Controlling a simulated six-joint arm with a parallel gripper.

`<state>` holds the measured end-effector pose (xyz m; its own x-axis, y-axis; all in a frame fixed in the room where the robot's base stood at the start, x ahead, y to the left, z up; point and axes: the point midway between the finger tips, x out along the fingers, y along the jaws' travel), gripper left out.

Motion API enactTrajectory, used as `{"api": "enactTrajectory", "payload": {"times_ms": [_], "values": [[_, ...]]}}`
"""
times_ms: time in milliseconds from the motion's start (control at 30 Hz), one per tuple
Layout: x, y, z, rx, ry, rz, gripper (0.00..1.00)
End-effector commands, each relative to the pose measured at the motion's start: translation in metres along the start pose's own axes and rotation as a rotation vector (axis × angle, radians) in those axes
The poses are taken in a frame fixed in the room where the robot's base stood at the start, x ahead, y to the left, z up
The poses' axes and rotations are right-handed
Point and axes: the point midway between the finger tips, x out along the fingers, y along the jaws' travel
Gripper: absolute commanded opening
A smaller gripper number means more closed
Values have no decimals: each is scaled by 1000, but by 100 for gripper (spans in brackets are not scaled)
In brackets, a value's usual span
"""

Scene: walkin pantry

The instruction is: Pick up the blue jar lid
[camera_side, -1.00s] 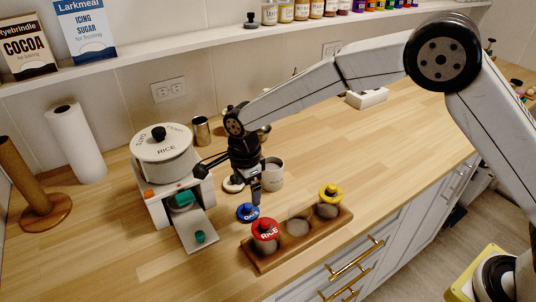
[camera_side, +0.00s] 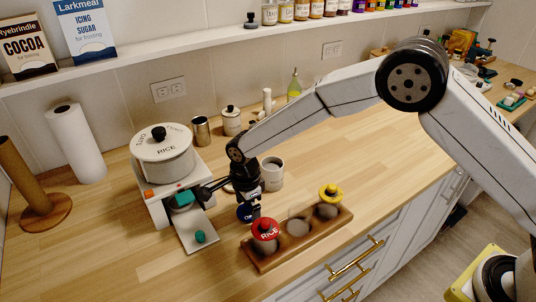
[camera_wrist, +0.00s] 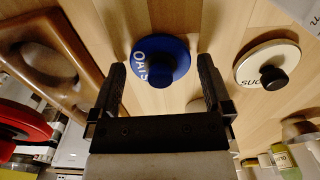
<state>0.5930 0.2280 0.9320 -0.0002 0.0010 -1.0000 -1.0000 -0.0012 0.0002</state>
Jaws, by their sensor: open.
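The blue jar lid (camera_wrist: 161,61), marked OATS with a dark knob, lies on the wooden counter. In the wrist view it sits between and just beyond the fingertips of my gripper (camera_wrist: 162,75). The gripper is open, with its two black fingers apart. In the side view my gripper (camera_side: 248,216) points down over the blue lid (camera_side: 245,211), which is partly covered by the fingers. I cannot tell whether the fingers touch the lid.
A wooden rack (camera_side: 272,254) holds jars with a red RICE lid (camera_side: 264,229) and a yellow lid (camera_side: 330,192). A cream lid (camera_wrist: 266,64) lies beside the blue one. The front-left counter is clear.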

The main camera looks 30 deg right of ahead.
Motion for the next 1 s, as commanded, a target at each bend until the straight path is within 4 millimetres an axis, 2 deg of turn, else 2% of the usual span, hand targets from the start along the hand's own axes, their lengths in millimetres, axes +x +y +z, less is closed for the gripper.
{"api": "enactTrajectory", "payload": {"times_ms": [467,500,567,700,733,1000], "values": [[0,0,0,0,-1,-1,100],[0,0,0,0,-1,-1,94],[0,0,0,0,-1,-1,75],[0,0,0,0,-1,-1,30],[0,0,0,0,-1,-1,27],[-1,0,0,0,-1,-1,27]]}}
